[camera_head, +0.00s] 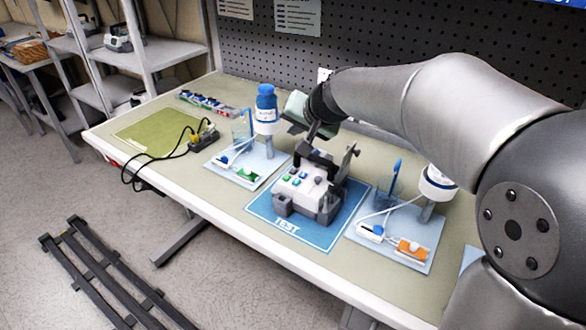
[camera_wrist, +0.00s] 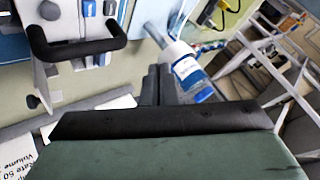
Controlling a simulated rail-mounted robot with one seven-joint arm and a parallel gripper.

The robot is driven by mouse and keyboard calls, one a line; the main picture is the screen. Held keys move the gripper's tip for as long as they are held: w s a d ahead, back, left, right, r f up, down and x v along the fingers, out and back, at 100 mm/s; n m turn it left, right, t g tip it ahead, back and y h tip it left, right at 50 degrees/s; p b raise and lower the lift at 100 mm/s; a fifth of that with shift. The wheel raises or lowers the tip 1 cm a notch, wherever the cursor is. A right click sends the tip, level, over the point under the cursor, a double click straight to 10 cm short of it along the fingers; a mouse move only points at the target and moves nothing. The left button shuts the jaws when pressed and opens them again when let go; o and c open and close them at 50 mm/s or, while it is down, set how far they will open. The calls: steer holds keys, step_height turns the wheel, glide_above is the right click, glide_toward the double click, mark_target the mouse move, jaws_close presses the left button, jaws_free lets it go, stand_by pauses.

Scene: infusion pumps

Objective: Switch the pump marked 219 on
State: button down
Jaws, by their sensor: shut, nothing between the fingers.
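A light grey infusion pump (camera_head: 293,190) stands on the blue TEST mat (camera_head: 263,215). Green and blue buttons and a dark knob show on its sloped face, and a dark handle rises at its back. No 219 marking is readable. In the wrist view the pump (camera_wrist: 52,75) is at the upper left, with its black handle (camera_wrist: 78,48), a grey knob and blue buttons in part view. My gripper (camera_head: 311,135) is above the back of the pump near the handle. Its black fingers (camera_wrist: 158,85) are together and empty, apart from the handle in the wrist view.
A blue-capped bottle (camera_head: 266,112) stands left of the pump on a pale tray (camera_head: 222,170). A green mat (camera_head: 150,130) and cables lie farther left. A pegboard (camera_head: 290,50) closes the back.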

mark_target(296, 175)
steer(key=shift+f, duration=0.1)
stand_by(0.3)
step_height(296, 175, down, 9)
steer(key=b, duration=0.7)
steer(key=shift+r, duration=0.2)
steer(key=shift+f+b, duration=0.15)
steer(key=shift+b, duration=0.2)
stand_by(1.3)
steer(key=shift+f+b, duration=0.25)
steer(key=shift+b, duration=0.1)
steer(key=shift+f+b, duration=0.5)
steer(key=shift+b, duration=0.05)
stand_by(0.6)
steer(key=shift+r, duration=0.15)
steer(key=shift+r+p, duration=0.65)
steer(key=shift+r, duration=0.15)
